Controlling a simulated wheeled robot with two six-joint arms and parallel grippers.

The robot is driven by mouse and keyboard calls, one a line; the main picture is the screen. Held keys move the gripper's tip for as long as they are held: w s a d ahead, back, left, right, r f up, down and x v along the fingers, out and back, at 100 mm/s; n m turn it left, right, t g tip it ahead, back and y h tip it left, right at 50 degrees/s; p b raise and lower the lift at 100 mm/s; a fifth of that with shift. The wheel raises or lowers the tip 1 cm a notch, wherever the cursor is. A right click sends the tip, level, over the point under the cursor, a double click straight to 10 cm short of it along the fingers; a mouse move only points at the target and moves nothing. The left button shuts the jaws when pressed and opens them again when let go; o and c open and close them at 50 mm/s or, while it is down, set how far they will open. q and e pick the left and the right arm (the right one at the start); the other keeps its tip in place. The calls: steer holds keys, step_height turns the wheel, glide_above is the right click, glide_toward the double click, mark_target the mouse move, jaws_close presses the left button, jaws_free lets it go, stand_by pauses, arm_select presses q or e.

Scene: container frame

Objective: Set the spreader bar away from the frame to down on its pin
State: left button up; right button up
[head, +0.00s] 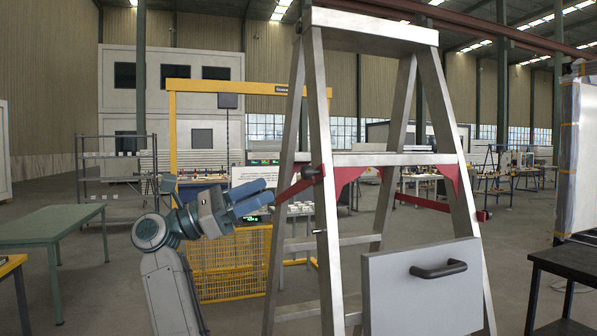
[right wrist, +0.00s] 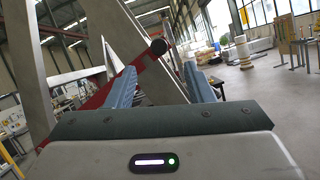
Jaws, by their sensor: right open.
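A metal A-frame stepladder (head: 325,130) stands open in the middle of the head view. A red spreader bar (head: 293,189) on its left side slopes down and left from a black knob (head: 312,172) by the front leg. A small pin (head: 319,231) sticks out lower on that leg. My right gripper (head: 268,194) is open beside the bar's lower left part. In the right wrist view, the red bar (right wrist: 103,97) passes behind the left finger and its black knob (right wrist: 158,46) shows beyond the open fingers. I cannot tell whether they touch. My left gripper is not in view.
A second red bar (head: 425,203) is on the ladder's right side. A grey panel with a black handle (head: 438,270) covers the ladder's lower front. A yellow mesh crate (head: 225,265) is behind my arm. A green table (head: 50,225) stands left; a dark table (head: 570,262) stands right.

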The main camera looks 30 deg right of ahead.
mark_target(302, 174)
steer(key=p+x, duration=0.4)
steer(key=x, duration=0.5)
steer(key=shift+s+d+r, duration=0.1)
steer(key=shift+d+r, duration=0.05)
steer(key=shift+d, duration=0.15)
arm_select(q)
steer(key=r, duration=0.4)
steer(key=shift+s+r, duration=0.2)
arm_select(e)
steer(key=shift+d, duration=0.35)
steer(key=shift+c, duration=0.2)
